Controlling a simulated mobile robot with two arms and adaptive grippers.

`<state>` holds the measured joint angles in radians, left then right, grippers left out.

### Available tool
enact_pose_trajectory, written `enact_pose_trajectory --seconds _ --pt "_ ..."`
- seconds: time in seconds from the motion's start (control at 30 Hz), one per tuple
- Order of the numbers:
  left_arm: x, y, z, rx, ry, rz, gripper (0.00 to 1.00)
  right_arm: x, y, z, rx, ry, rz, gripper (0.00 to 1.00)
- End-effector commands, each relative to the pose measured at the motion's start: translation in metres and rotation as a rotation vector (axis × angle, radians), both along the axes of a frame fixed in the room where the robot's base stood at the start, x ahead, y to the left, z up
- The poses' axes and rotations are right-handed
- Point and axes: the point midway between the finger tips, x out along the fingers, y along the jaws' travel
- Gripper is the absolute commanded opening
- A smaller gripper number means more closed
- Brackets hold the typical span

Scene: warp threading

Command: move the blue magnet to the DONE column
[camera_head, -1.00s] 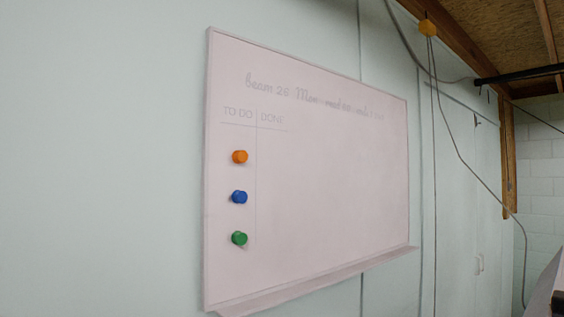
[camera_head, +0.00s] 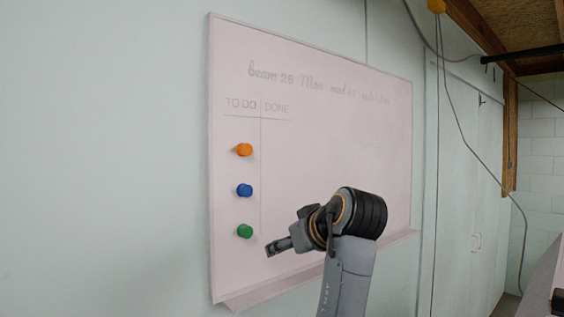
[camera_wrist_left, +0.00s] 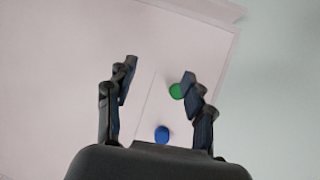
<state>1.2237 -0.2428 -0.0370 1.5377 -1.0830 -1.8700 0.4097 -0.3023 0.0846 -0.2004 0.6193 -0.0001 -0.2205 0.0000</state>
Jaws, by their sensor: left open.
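The blue magnet (camera_head: 244,190) is on the whiteboard in the TO DO column (camera_head: 240,104), between an orange magnet (camera_head: 243,150) above and a green magnet (camera_head: 244,231) below. The DONE column (camera_head: 276,108) lies to its right, past a thin vertical line, and has no magnet. My left gripper (camera_head: 272,247) is in front of the board, lower right of the blue magnet. In the left wrist view the left gripper (camera_wrist_left: 159,68) is open and empty. The blue magnet (camera_wrist_left: 162,134) shows there near the palm, and the green magnet (camera_wrist_left: 177,91) beside the right finger. My right gripper is not in view.
The whiteboard (camera_head: 330,150) hangs on a pale wall, with handwriting along its top and a ledge (camera_head: 270,291) along its bottom edge. Cables (camera_head: 470,130) hang to the right of the board. The board right of the dividing line is bare below the writing.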

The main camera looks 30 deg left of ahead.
Motion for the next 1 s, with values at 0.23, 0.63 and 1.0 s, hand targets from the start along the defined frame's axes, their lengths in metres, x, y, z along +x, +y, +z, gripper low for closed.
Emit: enact_pose_trajectory --seconds 0.23,0.63,1.0 --pt "-0.045 -0.015 0.128 -0.003 -0.178 0.15 0.53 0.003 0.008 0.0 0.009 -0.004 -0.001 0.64" --pt "-0.053 0.002 0.154 -0.005 -0.227 0.199 0.53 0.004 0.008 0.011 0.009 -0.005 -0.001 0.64" --pt "-0.021 0.06 0.128 -0.003 -0.225 0.199 0.53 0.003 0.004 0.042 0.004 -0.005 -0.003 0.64"
